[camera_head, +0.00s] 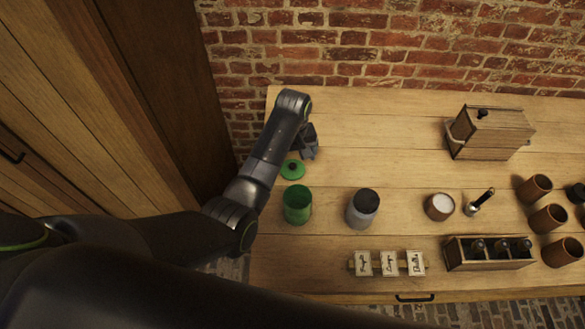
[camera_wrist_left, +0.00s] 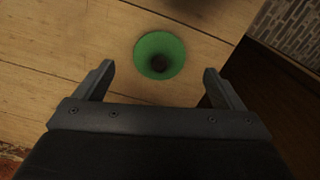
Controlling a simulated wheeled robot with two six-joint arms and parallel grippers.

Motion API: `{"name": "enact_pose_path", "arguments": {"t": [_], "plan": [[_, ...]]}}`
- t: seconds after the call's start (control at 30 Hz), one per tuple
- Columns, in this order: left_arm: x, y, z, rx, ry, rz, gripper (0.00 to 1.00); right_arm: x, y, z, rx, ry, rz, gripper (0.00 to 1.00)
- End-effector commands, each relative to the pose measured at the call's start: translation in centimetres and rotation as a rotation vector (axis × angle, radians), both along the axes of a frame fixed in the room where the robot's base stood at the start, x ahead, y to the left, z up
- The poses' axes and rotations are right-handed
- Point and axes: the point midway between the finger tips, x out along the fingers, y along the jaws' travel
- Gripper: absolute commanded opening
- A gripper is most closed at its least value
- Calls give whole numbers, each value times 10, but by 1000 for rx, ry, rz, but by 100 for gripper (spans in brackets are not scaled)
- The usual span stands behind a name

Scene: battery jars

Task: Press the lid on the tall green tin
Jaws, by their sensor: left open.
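The tall green tin (camera_head: 297,205) stands upright on the table, its top open. Its green lid (camera_head: 292,169), a disc with a dark knob, lies on the table just behind the tin. The lid also shows in the left wrist view (camera_wrist_left: 160,55), beyond and between the fingertips. My left gripper (camera_head: 309,154) is open and empty, above the table behind and slightly right of the lid, apart from it. In the left wrist view its two fingers (camera_wrist_left: 159,84) are spread wide. My right gripper is not in view.
A grey jar with a dark lid (camera_head: 362,208) stands right of the tin. Label cards (camera_head: 388,263) stand at the front. A white-filled bowl (camera_head: 439,207), a bottle rack (camera_head: 489,253), brown cups (camera_head: 548,219) and a wooden box (camera_head: 489,132) are farther right. The back middle is clear.

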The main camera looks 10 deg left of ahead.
Motion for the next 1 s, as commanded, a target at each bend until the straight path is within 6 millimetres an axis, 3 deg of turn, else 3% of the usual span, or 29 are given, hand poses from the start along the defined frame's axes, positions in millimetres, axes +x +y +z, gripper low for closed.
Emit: {"name": "enact_pose_path", "arguments": {"t": [0.5,0.9,1.0], "plan": [[5,3,-48,0,1,1,90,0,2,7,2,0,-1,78],[5,3,-51,0,0,0,90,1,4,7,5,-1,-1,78],[5,3,-51,0,0,0,79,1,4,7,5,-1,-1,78]]}}
